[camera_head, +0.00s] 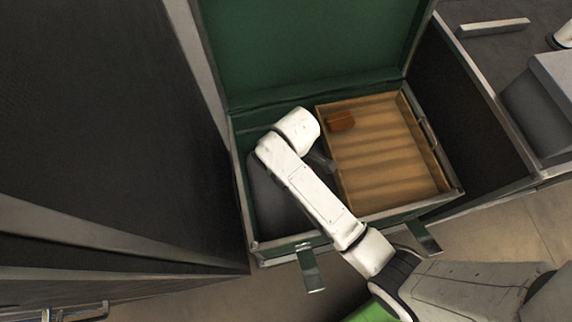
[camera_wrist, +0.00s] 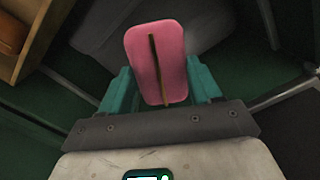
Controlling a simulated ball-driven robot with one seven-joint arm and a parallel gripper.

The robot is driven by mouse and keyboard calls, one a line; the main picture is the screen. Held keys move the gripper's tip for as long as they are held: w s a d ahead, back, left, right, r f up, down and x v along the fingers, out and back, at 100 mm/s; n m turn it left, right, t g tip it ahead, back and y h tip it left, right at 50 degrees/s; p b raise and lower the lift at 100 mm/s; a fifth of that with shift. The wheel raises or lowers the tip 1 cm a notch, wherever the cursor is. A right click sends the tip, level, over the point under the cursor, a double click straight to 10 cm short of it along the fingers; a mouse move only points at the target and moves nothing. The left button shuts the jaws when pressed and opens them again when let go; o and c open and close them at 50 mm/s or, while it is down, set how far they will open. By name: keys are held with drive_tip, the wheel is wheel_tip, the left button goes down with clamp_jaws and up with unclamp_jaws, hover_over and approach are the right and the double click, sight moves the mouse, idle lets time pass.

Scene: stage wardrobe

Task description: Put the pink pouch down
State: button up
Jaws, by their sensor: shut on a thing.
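The pink pouch (camera_wrist: 157,62) shows in the wrist view as a rounded pink shape with a dark line down its middle. My gripper (camera_wrist: 158,75) is shut on it, with one teal finger on each side. Behind the pouch lie a dark grey surface and the dark green inside of a case. I cannot tell how high the pouch is above them. In the head view my white arm reaches over the open green case (camera_head: 330,45), and the pouch is hidden there.
A wooden tray (camera_head: 395,165) fills the case's right part, with a small brown object (camera_head: 341,120) in its far left corner. A dark grey item (camera_head: 275,205) lies in the case's left part. The raised lid stands at the back. Dark cases flank both sides.

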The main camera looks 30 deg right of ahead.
drive_tip(key=s+f+n+b, duration=0.1)
drive_tip(key=f+n, duration=0.1)
drive_tip(key=f, duration=0.3)
drive_tip(key=s+f+n+b, duration=0.1)
drive_tip(key=f+n+b, duration=0.1)
drive_tip(key=f, duration=0.4)
drive_tip(key=s+a+f+n+b, duration=0.1)
drive_tip(key=f+n+b, duration=0.1)
drive_tip(key=f, duration=0.3)
drive_tip(key=shift+f, duration=0.4)
drive_tip(key=shift+f, duration=0.2)
drive_tip(key=o, duration=1.1)
drive_tip(key=shift+r, duration=0.15)
wheel_tip(320, 180, up, 12)
drive_tip(key=p, duration=0.3)
drive_tip(key=shift+r, duration=0.1)
drive_tip(key=s+d+r+m, duration=0.3)
drive_tip(key=s+m, duration=0.2)
drive_tip(key=s+d+r+m, duration=0.3)
drive_tip(key=s+m, duration=0.2)
drive_tip(key=s+d+r+m+t, duration=0.1)
drive_tip(key=s+d+r+m, duration=0.1)
drive_tip(key=s+d+m, duration=0.1)
drive_tip(key=shift+s+r+m, duration=0.2)
drive_tip(key=shift+s+m, duration=0.25)
drive_tip(key=shift+s+r+m, duration=0.2)
drive_tip(key=shift+s+m, duration=0.25)
